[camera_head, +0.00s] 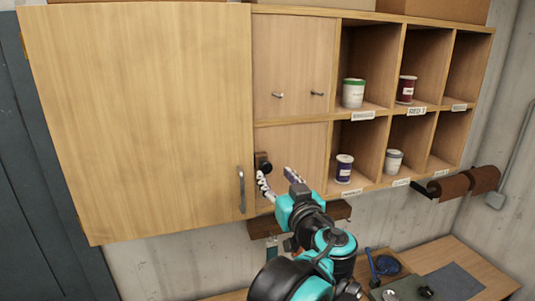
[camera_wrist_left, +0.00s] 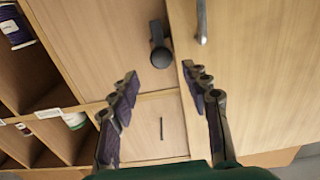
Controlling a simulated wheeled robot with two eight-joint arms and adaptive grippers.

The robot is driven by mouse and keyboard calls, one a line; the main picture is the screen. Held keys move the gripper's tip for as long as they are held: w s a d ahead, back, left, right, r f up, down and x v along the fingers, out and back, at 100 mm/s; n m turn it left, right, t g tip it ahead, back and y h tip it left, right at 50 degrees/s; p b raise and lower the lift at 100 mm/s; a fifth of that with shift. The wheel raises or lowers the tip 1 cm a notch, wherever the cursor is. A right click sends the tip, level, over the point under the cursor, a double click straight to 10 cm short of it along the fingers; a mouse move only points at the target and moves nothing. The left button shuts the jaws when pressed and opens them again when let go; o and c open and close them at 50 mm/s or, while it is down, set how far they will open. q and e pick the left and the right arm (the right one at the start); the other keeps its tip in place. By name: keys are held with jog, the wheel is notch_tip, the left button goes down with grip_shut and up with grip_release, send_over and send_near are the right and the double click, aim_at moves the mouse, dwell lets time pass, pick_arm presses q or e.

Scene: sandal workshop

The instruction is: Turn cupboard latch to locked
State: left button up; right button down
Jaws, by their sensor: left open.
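The cupboard latch (camera_head: 262,160) is a small dark fitting at the left edge of the lower small wooden door (camera_head: 300,145), beside the big door (camera_head: 140,110). In the left wrist view the latch (camera_wrist_left: 159,50) shows a dark plate with a rounded black knob or lever end; its locked or unlocked position cannot be read. My left gripper (camera_head: 276,174) is open and empty just in front of the latch. Its fingertips (camera_wrist_left: 163,80) are spread to either side below the latch in the wrist view, apart from it. My right gripper is in neither view.
A vertical metal handle (camera_head: 242,188) on the big door stands close to the left of my gripper. Open cubbies to the right hold several spools or tins (camera_head: 344,168). A dark wooden rail (camera_head: 262,227) runs below the cupboard, and a workbench (camera_head: 440,258) is at lower right.

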aim_at(267, 168)
pick_arm(q)
jog(key=p+x, duration=0.1)
jog(key=x, duration=0.5)
jog(key=shift+w+a+f, duration=0.1)
jog(key=shift+w, duration=0.15)
jog(key=shift+w+a, duration=0.15)
jog(key=shift+w, duration=0.1)
jog(key=shift+s, duration=0.1)
grip_shut()
